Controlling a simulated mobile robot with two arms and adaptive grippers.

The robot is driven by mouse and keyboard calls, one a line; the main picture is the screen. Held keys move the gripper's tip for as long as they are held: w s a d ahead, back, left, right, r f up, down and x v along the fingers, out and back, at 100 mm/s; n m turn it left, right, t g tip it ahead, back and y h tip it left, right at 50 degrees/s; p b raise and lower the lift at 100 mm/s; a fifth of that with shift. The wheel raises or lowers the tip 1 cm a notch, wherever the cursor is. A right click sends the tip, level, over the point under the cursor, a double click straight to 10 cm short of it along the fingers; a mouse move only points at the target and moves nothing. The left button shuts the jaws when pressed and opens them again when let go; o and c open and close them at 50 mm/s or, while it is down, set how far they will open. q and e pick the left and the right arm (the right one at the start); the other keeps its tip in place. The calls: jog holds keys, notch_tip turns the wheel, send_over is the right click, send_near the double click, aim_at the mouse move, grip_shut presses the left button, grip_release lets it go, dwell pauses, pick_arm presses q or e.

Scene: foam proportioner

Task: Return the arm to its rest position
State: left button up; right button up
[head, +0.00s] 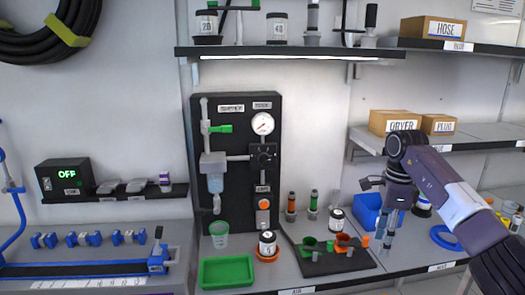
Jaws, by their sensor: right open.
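My right arm comes in from the right edge, in front of the shelves. Its gripper (387,228) points down over the right part of the bench, to the right of the dark mat (325,265). The gripper is open, and I see nothing held in it. Small items behind the fingers are partly covered, and I cannot tell if the fingers touch any of them. My left gripper is out of view.
The foam proportioner panel (237,150) with its gauge (263,123) stands at the middle. A green tray (227,272), a clear cup (219,234) and cups on the mat are in front. Shelves with boxes (395,122) lie behind my right arm. A blue rail fixture (85,268) is left.

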jog(key=a+f+m+t+y, duration=0.1)
jog(key=a+f+m+y, duration=0.7)
jog(key=a+f, duration=1.25)
jog(key=a+f+m+t+y, duration=0.4)
jog(key=f+m+t, duration=0.3)
jog(key=f+m, duration=0.45)
jog(key=s+d+f+m+h, duration=0.5)
jog(key=s+d+f+m, duration=0.2)
jog(key=s+f+m, duration=0.5)
jog(key=s+d+f+m+h, duration=0.55)
jog(key=s+f+m, duration=0.35)
jog(key=f, duration=0.5)
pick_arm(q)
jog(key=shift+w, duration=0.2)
pick_arm(e)
jog(key=s+d+f+m+g, duration=0.1)
jog(key=s+f+m+g, duration=0.1)
jog(key=s, duration=1)
jog(key=s+d+f+m+g+h, duration=0.1)
jog(key=s+f, duration=0.4)
jog(key=s, duration=0.7)
jog(key=s+d+f+m+g+h, duration=0.1)
jog(key=s+f+m+g, duration=0.3)
jog(key=s, duration=0.8)
jog(key=shift+d+m, duration=0.55)
jog(key=shift+d, duration=0.05)
